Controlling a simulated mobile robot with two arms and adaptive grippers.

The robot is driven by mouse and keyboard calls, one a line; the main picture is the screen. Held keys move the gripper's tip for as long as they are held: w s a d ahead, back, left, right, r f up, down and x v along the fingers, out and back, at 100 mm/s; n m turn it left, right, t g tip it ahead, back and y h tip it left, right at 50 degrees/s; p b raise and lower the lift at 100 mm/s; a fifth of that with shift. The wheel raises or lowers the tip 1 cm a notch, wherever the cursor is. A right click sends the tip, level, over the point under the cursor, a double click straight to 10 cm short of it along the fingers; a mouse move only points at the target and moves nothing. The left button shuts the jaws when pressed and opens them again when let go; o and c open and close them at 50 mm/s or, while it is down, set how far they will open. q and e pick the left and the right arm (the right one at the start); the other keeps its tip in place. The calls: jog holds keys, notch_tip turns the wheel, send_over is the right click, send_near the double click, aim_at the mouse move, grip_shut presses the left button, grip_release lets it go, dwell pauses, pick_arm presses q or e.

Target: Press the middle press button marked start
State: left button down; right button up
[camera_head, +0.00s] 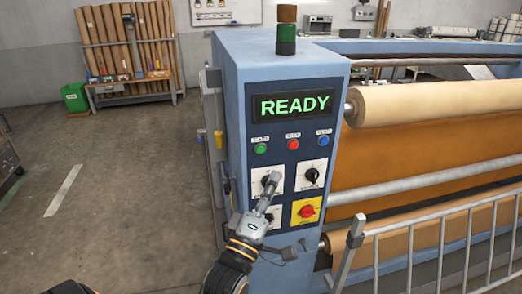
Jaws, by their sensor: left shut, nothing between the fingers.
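The blue press cabinet (236,110) has a dark control panel with a display (291,105) reading READY in green. Below it is a row of buttons: a green button (260,148) on the left, a red button (293,144) in the middle and a blue button (323,141) on the right. The small labels above them are too small to read surely. My left gripper (271,178) is shut and empty. It points up in front of the lower panel, below the green and red buttons, and covers part of the left dials. My right gripper is not in view.
A black dial (312,175) and a red knob on a yellow plate (306,211) sit on the lower right of the panel. A metal guard rail (440,232) stands before the rollers at right. The floor at left is open.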

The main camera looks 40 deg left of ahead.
aim_at(261, 149)
pick_arm(q)
jog(key=shift+w+a+b, duration=0.15)
jog(key=shift+w+a, duration=1.3)
jog(key=shift+a, duration=0.25)
jog(key=shift+w+a+b, duration=0.15)
jog(key=shift+w+a, duration=1.25)
jog(key=shift+a, duration=0.25)
jog(key=shift+w+a, duration=0.3)
jog(key=shift+w+a, duration=0.2)
jog(key=shift+a, duration=0.1)
jog(key=shift+s+d, duration=0.1)
jog(key=shift+d, duration=0.05)
jog(key=shift+s+d+p, duration=0.4)
jog(key=shift+s+d, duration=0.05)
jog(key=shift+d, duration=0.05)
